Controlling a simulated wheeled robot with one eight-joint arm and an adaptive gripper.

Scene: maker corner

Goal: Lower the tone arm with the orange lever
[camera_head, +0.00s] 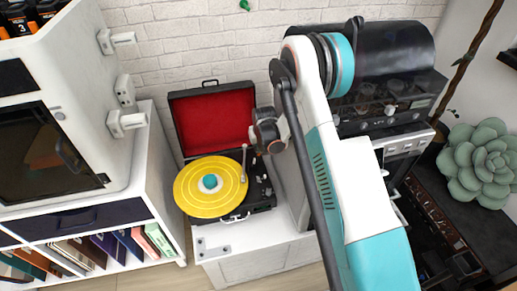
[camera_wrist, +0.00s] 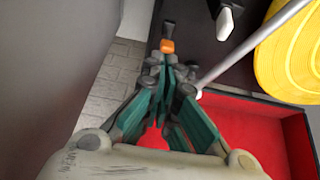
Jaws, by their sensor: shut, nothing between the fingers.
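The record player is an open black case with a red-lined lid (camera_head: 212,122) and a yellow record (camera_head: 190,192) with a teal centre. Its silver tone arm (camera_head: 244,162) reaches along the record's right edge; it also shows as a rod in the wrist view (camera_wrist: 255,45). I cannot tell whether it touches the record. The small orange lever (camera_wrist: 167,46) stands just beyond my fingertips in the wrist view. My gripper (camera_wrist: 163,68) is shut and empty, close to the lever; contact is unclear. In the head view my wrist hides the fingertips and lever.
A white cabinet (camera_head: 262,262) carries the player. A dark upright face (camera_wrist: 50,60) stands close on the left in the wrist view. Audio equipment (camera_head: 385,115) is right of the player, and a shelf of books (camera_head: 100,250) is left. The lid's red lining (camera_wrist: 265,125) lies below the gripper's right side.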

